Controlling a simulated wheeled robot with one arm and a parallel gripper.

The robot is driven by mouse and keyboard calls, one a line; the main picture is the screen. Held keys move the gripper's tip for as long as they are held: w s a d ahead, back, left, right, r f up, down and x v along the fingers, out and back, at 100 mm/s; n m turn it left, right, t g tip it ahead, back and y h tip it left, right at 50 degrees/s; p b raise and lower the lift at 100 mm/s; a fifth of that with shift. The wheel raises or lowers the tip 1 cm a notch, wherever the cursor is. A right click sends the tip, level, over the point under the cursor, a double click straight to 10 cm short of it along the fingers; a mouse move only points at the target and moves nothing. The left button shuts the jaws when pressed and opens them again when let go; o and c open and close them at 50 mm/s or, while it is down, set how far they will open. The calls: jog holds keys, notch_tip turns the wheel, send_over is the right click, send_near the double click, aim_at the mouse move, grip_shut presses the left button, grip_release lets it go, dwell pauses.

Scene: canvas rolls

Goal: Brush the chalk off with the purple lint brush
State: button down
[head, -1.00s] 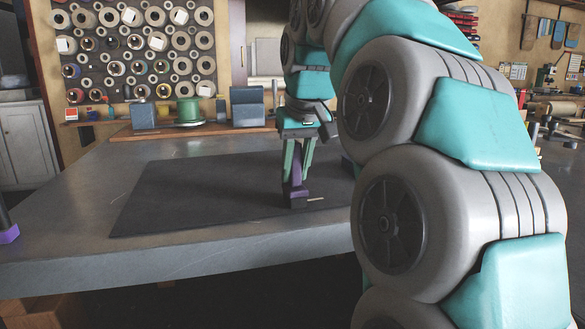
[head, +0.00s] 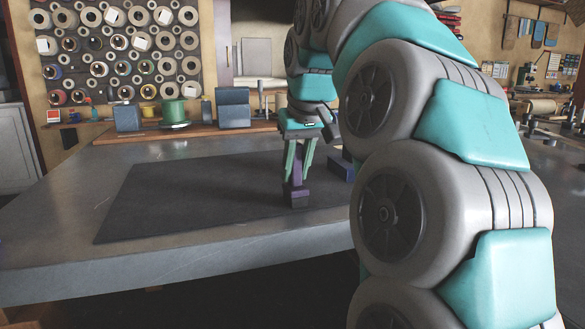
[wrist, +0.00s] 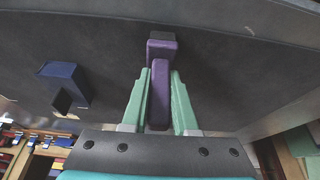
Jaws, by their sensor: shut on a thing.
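My gripper (head: 300,153) points down over the dark mat and is shut on the purple lint brush (head: 296,178). The brush hangs upright between the green fingers, its block-shaped foot at or just above the mat; I cannot tell if they touch. In the wrist view the brush (wrist: 160,88) runs between the two fingers (wrist: 160,100), its head beyond the fingertips. I cannot make out the chalk for sure in either view now. The dark mat (head: 180,195) lies on the grey table.
A dark blue block (head: 341,166) stands on the mat right of the gripper; it also shows in the wrist view (wrist: 60,72). A wooden board (head: 185,132) with a green spool (head: 174,112) and grey-blue blocks (head: 232,108) lies at the back. The mat's left side is clear.

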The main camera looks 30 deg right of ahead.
jog(key=shift+s+d, duration=0.15)
jog(key=shift+d, duration=0.6)
jog(key=shift+s+d, duration=0.15)
jog(key=shift+d, duration=0.55)
jog(key=shift+d+p, duration=0.1)
jog(key=shift+p, duration=0.2)
jog(key=shift+s+d, duration=0.1)
jog(key=shift+d, duration=0.2)
